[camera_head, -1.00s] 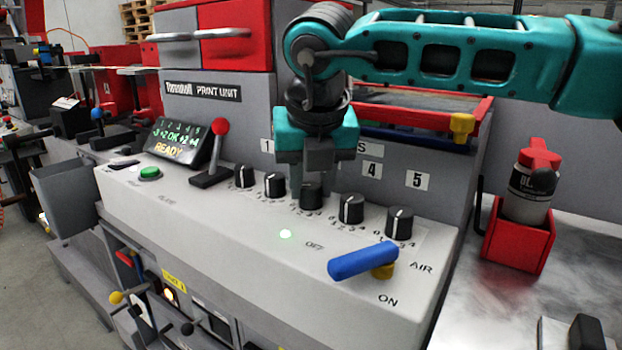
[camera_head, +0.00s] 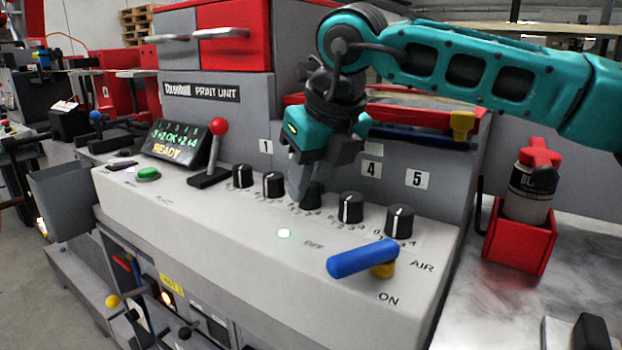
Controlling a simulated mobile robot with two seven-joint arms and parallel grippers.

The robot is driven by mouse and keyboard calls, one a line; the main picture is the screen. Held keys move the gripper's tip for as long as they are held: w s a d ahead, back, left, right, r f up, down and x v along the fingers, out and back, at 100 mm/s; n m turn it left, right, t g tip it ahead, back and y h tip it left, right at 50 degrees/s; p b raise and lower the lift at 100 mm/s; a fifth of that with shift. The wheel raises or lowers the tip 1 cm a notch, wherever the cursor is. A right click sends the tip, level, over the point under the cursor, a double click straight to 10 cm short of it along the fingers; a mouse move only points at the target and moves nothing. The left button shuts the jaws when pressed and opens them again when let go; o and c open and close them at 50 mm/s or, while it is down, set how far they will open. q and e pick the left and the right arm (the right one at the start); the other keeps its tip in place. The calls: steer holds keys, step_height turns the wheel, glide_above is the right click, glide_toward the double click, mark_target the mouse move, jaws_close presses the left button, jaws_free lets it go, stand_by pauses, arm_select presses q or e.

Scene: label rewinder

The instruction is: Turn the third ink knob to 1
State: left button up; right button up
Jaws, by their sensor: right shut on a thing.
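The third ink knob (camera_head: 312,197) is black and sits in the middle of a row of several knobs on the sloped grey panel (camera_head: 230,225). My right gripper (camera_head: 300,190) reaches down from above and is shut on this knob. Its fingers and grey-teal body are twisted relative to the panel and cover the knob's left part, its pointer and part of its scale. The display (camera_head: 178,141) on the left shows a row of small values and READY. My left gripper is not in view.
Neighbouring knobs stand close on both sides, the second (camera_head: 274,184) and the fourth (camera_head: 351,207). A red-balled lever (camera_head: 217,128) stands to the left. A blue AIR handle (camera_head: 361,259) lies in front right. A bottle (camera_head: 529,190) sits in a red holder (camera_head: 519,238).

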steer(key=shift+n, duration=0.4)
steer(key=o, duration=1)
steer(key=shift+o, duration=0.2)
steer(key=p+v, duration=0.1)
steer(key=v, duration=1.2)
steer(key=shift+d, duration=0.2)
steer(key=shift+f, duration=0.1)
